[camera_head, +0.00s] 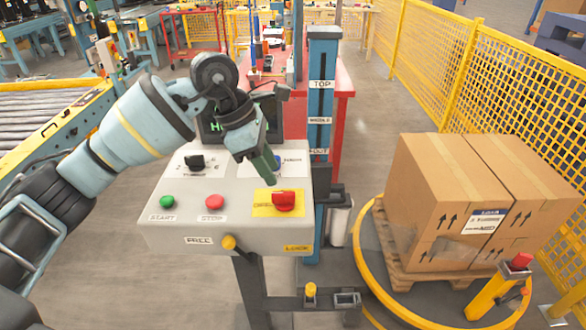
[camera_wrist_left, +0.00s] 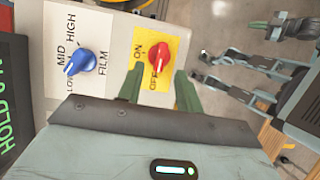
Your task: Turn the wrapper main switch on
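The main switch is a red rotary knob (camera_head: 284,201) on a yellow plate (camera_head: 262,209) at the right of the grey control panel. In the left wrist view the red knob (camera_wrist_left: 159,54) sits beside the words ON and OFF; its pointer appears to be at the OFF side. My left gripper (camera_head: 268,163) is above and behind the switch in the head view, pointing down at the panel. In the left wrist view its green fingers (camera_wrist_left: 158,90) are apart, one either side of the plate's lower part, with nothing between them. They are not clearly touching the knob.
A blue film knob (camera_wrist_left: 80,61) is left of the switch in the wrist view. The panel also has a green start button (camera_head: 167,202), a red stop button (camera_head: 215,202) and a black knob (camera_head: 194,162). Boxes (camera_head: 440,200) stand on a turntable pallet at right.

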